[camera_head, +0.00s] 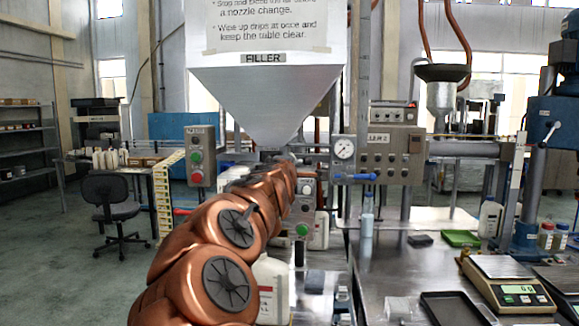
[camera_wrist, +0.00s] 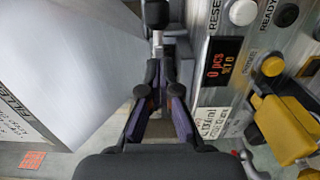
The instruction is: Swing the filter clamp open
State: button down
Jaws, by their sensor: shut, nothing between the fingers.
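My gripper (camera_wrist: 160,78) shows in the wrist view with its two dark, purple-sided fingers shut and nothing held. Just past the fingertips is a black rounded knob (camera_wrist: 157,14) on a short metal stem, in line with the fingers; it may be part of the filter clamp, but I cannot tell. A gap seems to lie between fingertips and stem. In the head view my copper-coloured arm reaches under the tip of the grey filler hopper (camera_head: 265,95) and hides the gripper and what is in front of it.
The hopper side (camera_wrist: 70,70) is close on the left in the wrist view. On the right are a control panel with a red display (camera_wrist: 222,62) and a yellow handle (camera_wrist: 285,128). In the head view, a gauge (camera_head: 344,148) and blue lever (camera_head: 355,177) stand right of the arm.

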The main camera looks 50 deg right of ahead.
jog(key=shift+w+a, duration=0.1)
jog(key=s+a, duration=0.2)
jog(key=a, duration=0.9)
jog(key=shift+s+a, duration=0.15)
jog(key=shift+s, duration=0.15)
jog(key=shift+s, duration=0.1)
